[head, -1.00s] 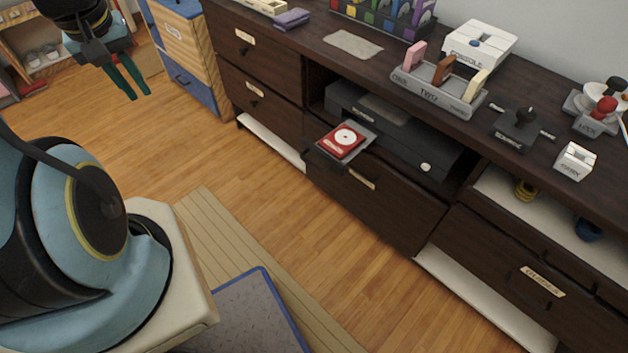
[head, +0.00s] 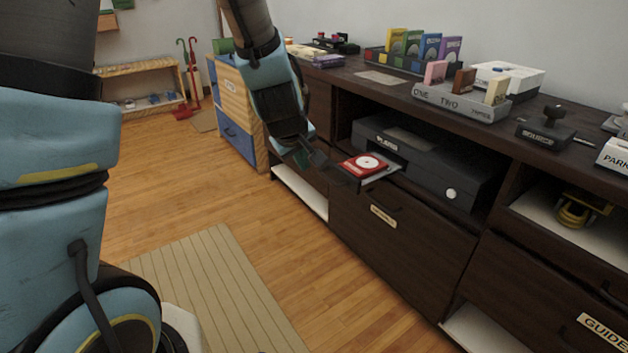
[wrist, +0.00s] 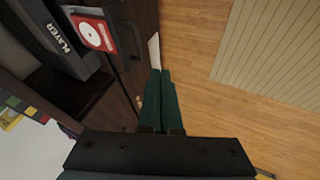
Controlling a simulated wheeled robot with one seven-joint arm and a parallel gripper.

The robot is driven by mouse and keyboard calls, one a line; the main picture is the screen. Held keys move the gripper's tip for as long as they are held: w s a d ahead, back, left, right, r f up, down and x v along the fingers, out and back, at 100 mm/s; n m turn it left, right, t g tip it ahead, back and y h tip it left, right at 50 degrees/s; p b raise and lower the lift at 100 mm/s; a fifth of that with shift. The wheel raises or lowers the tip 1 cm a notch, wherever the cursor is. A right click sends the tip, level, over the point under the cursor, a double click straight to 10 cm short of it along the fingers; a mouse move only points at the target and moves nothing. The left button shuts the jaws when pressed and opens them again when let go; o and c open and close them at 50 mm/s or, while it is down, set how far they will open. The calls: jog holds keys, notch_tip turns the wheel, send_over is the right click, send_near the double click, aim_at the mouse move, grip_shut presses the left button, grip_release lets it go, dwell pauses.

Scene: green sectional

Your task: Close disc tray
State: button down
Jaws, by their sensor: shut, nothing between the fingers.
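The black disc player (head: 430,160) sits in the open shelf bay of the dark cabinet. Its disc tray (head: 382,176) is out at the left front, carrying a red square with a white disc (head: 366,163). The player (wrist: 55,40) and the red disc piece (wrist: 95,35) also show at upper left in the wrist view. My gripper (head: 330,172) is in front of and just left of the tray, partly hidden behind my wrist. Its green fingers (wrist: 160,75) are together and empty in the wrist view, apart from the disc piece.
The cabinet top holds a grey sorter (head: 465,102), a white box (head: 510,76), a rack of coloured cases (head: 420,50) and a black lever (head: 550,128). Drawers lie below the player. The wooden floor (head: 190,190) in front is free, with a striped mat (head: 210,290).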

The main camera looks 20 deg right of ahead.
aim_at(322, 175)
jog(key=w+d+f, duration=0.1)
jog(key=d+f, duration=0.1)
jog(key=w+d+f+b, duration=0.1)
jog(key=w+d+f, duration=0.1)
jog(key=f, duration=0.1)
jog(key=w+d+f+b, duration=0.1)
jog(key=d+f, duration=0.2)
jog(key=shift+w+f, duration=0.2)
jog(key=shift+w, duration=0.2)
